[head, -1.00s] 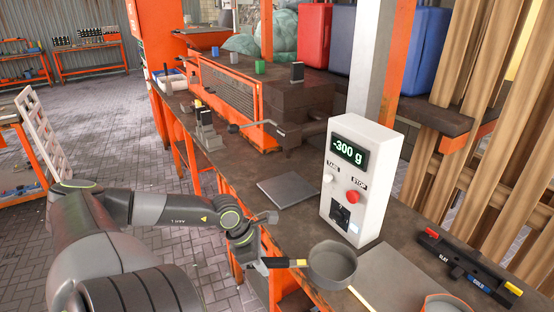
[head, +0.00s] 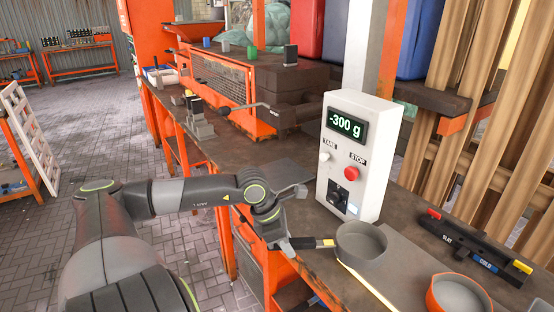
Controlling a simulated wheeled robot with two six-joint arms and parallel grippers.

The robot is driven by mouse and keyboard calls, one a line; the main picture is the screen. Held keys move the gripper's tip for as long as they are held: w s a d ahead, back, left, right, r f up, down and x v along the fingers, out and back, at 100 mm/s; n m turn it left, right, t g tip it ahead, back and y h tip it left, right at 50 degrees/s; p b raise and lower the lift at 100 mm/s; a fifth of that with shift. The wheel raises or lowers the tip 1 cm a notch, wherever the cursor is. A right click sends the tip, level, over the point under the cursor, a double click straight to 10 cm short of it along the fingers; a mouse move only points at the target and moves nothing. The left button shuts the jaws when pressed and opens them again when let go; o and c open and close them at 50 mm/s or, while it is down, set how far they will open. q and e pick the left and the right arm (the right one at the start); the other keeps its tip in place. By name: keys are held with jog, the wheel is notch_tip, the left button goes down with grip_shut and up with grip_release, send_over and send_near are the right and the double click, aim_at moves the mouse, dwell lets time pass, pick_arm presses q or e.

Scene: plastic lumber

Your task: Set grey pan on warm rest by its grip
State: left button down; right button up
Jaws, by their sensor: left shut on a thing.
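The grey pan (head: 361,246) is a round, shallow, empty dish in the lower middle of the head view. Its dark grip with a yellow band (head: 327,242) points left. My left gripper (head: 291,242) is shut on the outer end of this grip. The pan looks level, in front of the white box and over the near edge of a flat grey plate (head: 406,269). I cannot tell whether it touches the surface below. No rest is clearly marked warm; a dark bar with labels, one reading COLD (head: 473,247), lies at the right. My right gripper is not in view.
The white box (head: 352,155) reads -300 g and stands close behind the pan. An orange-rimmed pan (head: 459,293) sits at the lower right. Another flat grey plate (head: 283,172) lies behind my left wrist. A pale yellow strip (head: 368,286) runs along the bench near the pan.

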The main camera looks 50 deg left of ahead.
aim_at(325, 243)
pick_arm(q)
jog(key=w+b, duration=0.1)
jog(key=w+d+b, duration=0.2)
jog(key=shift+f, duration=0.25)
jog(key=shift+w+d+b, duration=0.4)
jog(key=shift+w+d, duration=0.3)
jog(key=shift+w, duration=0.25)
jog(key=w+d, duration=0.2)
jog(key=shift+w+b, duration=0.35)
jog(key=shift+a+f+b, duration=0.1)
jog(key=shift+f+b, duration=0.5)
jog(key=shift+f, duration=0.05)
jog(key=shift+f+b, duration=0.65)
jog(key=shift+b, duration=0.05)
jog(key=c, duration=1.1)
grip_release()
jog(key=shift+s+a, duration=0.1)
